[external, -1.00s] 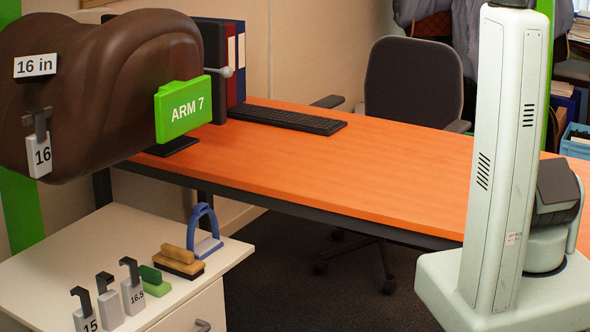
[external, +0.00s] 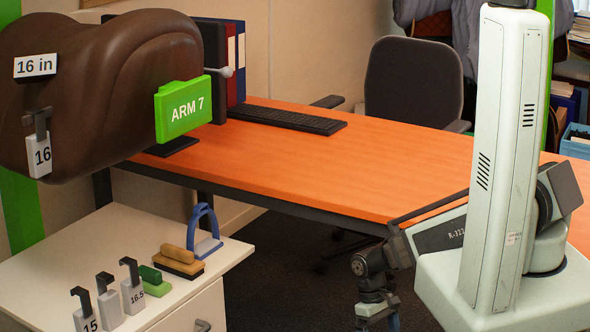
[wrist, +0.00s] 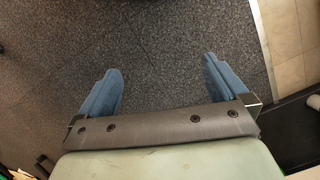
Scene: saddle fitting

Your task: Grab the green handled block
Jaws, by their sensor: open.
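The green handled block (external: 155,283) lies on the white cabinet top at lower left, a small block with a darker green handle on top. It stands between the grey hooked block marked 16.5 and a tan handled block (external: 178,265). My gripper (external: 385,328) hangs at the bottom of the external view, well to the right of the cabinet, its tips cut off by the frame edge. In the wrist view its two blue fingers (wrist: 163,88) are wide apart with only dark carpet between them. The green block is not in the wrist view.
Grey hooked blocks (external: 110,302) stand left of the green block. A blue stirrup (external: 206,235) stands behind the tan block. The brown saddle form (external: 110,80) overhangs the cabinet's back left. The orange desk (external: 330,175) lies behind. Open floor separates my gripper from the cabinet.

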